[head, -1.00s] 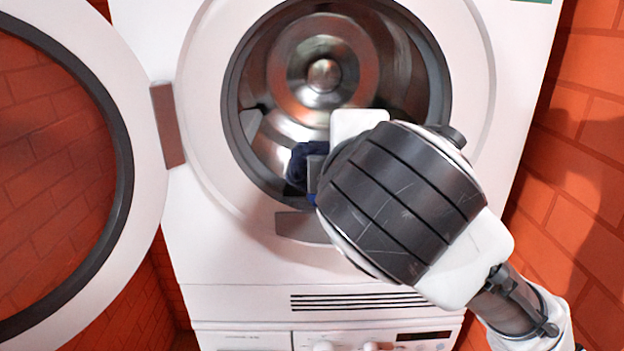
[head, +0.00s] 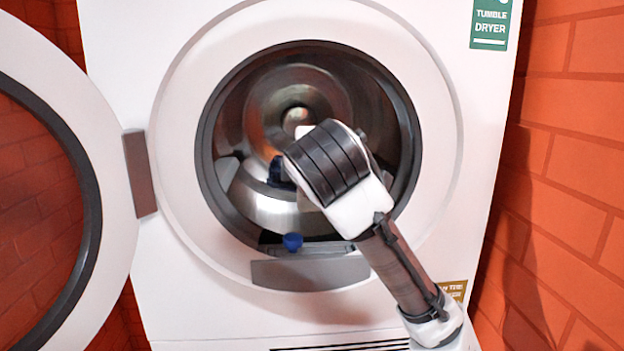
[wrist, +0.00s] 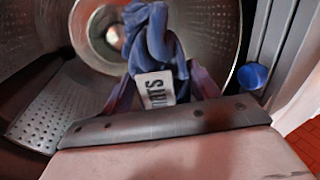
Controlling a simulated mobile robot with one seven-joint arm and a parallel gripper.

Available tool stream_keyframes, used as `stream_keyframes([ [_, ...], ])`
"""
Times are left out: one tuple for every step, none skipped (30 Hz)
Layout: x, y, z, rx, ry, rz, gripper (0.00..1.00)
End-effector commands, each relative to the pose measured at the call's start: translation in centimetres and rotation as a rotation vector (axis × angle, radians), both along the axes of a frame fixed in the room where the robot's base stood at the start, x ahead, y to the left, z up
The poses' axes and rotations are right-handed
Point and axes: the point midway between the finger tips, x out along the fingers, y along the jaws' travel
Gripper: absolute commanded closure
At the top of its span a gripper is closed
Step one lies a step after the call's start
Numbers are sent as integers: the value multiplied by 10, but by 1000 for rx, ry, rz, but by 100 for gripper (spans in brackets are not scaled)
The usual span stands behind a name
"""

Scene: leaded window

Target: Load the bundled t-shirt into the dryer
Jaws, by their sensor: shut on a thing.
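The bundled t-shirt (wrist: 150,42) is dark blue with a white lettered label, and stands up in front of my gripper (wrist: 162,88) in the wrist view. My gripper is shut on it. In the head view a dark blue part of the bundle (head: 278,172) shows left of my wrist, inside the dryer opening; the fingers are mostly hidden by my arm there. The dryer (head: 180,275) is white, and its round door (head: 118,215) stands open to the left. The steel drum (head: 262,212) shows behind the bundle, also in the wrist view (wrist: 75,100).
A small blue round thing (head: 292,242) sits at the lower rim of the opening; in the wrist view it is to the right (wrist: 253,76), apart from the bundle. A perforated drum paddle (wrist: 65,110) is at left. A brick wall (head: 570,180) stands close on the right.

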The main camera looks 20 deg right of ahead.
Motion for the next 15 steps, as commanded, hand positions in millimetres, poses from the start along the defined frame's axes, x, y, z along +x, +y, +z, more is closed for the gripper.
stream_keyframes([
  [8,-2,1,2,2,1,66],
  [12,-3,1,2,3,1,66],
  [18,-5,1,3,1,0,66],
  [22,-6,1,2,1,-1,66],
  [26,-8,1,1,2,0,66],
  [32,-9,1,1,2,0,66],
  [37,-10,1,2,2,1,66],
  [41,-12,2,2,2,1,66],
  [47,-14,1,1,2,0,66],
  [51,-15,1,1,2,-1,66],
  [55,-16,2,2,1,-2,66],
  [61,-18,2,2,1,-1,66],
  [65,-19,2,2,1,-1,66],
  [70,-20,2,2,1,-1,66],
  [76,-22,2,1,2,0,66],
])
